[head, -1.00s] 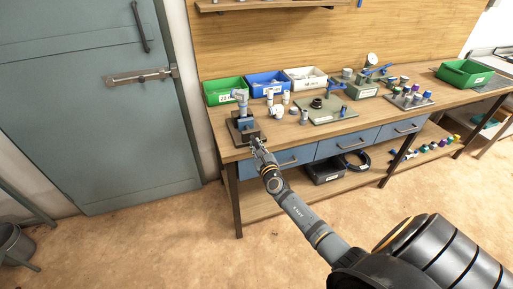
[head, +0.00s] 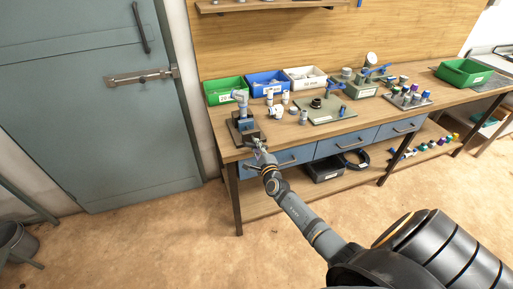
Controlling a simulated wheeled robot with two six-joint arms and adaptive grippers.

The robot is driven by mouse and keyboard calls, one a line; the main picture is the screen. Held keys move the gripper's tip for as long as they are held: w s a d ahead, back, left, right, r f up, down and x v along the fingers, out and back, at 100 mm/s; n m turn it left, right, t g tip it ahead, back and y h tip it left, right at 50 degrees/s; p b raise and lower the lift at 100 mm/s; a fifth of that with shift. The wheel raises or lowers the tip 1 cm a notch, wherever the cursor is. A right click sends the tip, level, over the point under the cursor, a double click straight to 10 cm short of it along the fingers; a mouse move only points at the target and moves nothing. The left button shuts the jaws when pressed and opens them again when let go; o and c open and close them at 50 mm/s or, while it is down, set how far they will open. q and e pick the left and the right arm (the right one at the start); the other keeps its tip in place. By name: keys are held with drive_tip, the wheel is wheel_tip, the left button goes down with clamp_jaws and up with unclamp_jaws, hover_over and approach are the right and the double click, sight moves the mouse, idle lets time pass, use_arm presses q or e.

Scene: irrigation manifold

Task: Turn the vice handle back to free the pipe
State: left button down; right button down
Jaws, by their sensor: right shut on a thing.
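The vice (head: 244,124) is a small blue and dark block on a base at the left front corner of the workbench. A grey pipe piece (head: 241,98) stands upright in it, with a bend at its top. My right gripper (head: 258,146) is at the front of the vice, at the bench's front edge. It is shut on the vice handle, which is small and mostly hidden by the fingers. My left gripper is not in view.
Green, blue and white bins (head: 303,78) line the back of the bench (head: 225,147). White fittings and a plate (head: 326,108) with parts lie right of the vice. Blue drawers (head: 292,159) sit under the front edge. A teal door (head: 100,120) is at left.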

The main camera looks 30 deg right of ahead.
drive_tip(key=c, duration=1.7)
unclamp_jaws()
drive_tip(key=shift+n, duration=0.4)
drive_tip(key=shift+c, duration=0.2)
drive_tip(key=o, duration=0.5)
drive_tip(key=shift+s, duration=0.15)
drive_tip(key=p+v, duration=0.2)
drive_tip(key=v, duration=0.4)
drive_tip(key=shift+s+a, duration=0.15)
drive_tip(key=shift+s, duration=0.2)
drive_tip(key=shift+f, duration=0.1)
